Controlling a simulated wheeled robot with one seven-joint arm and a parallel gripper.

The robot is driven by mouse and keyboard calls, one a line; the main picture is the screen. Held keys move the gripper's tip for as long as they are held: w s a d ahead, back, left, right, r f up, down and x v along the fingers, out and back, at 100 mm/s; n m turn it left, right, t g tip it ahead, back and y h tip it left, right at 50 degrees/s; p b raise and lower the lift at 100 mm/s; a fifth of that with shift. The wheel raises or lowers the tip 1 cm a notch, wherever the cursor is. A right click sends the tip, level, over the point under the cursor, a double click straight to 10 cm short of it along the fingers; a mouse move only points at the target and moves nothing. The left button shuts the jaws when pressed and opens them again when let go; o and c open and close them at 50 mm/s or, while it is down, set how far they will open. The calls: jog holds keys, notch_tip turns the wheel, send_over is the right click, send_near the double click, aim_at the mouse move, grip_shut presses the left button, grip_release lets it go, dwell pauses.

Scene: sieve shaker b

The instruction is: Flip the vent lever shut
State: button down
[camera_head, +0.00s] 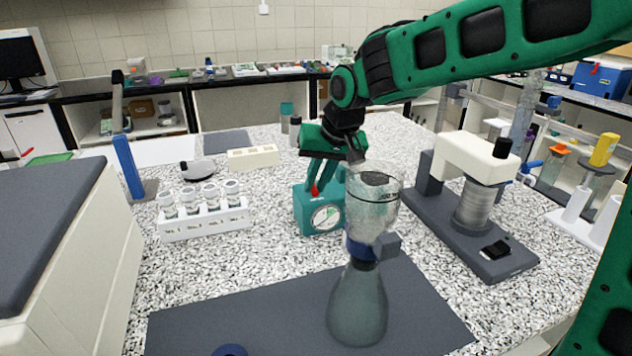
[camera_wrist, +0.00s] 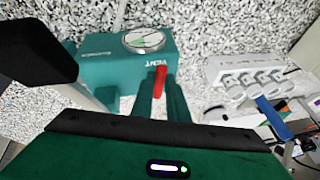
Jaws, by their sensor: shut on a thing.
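The teal vent box (camera_head: 305,215) stands on the speckled bench near the middle of the head view, with a round white gauge (camera_head: 326,218) on its front. In the wrist view the box (camera_wrist: 110,70) carries the word VENT, and its gauge (camera_wrist: 144,41) faces the top. The red vent lever (camera_head: 315,189) stands up at the top of the box; it shows clearly in the wrist view (camera_wrist: 160,80). My gripper (camera_head: 319,183) reaches down from above, its teal fingers shut on the lever. In the wrist view the fingers (camera_wrist: 160,90) sit on either side of it.
A glass flask (camera_head: 357,308) with a clear funnel (camera_head: 372,205) stands close in front, hiding the box's right side. A white rack of jars (camera_head: 205,222) is left. A cream-and-grey machine (camera_head: 460,160) stands right. The dark mat (camera_head: 250,325) has bare room in front.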

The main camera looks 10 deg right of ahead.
jog(key=shift+w+d+n+y, duration=0.1)
jog(key=shift+d+n+y, duration=0.25)
jog(key=shift+n, duration=0.45)
jog(key=c, duration=1.7)
grip_release()
jog(key=v, duration=1)
jog(key=shift+w+d+r, duration=0.1)
jog(key=shift+d+r, duration=0.05)
jog(key=shift+r, duration=0.3)
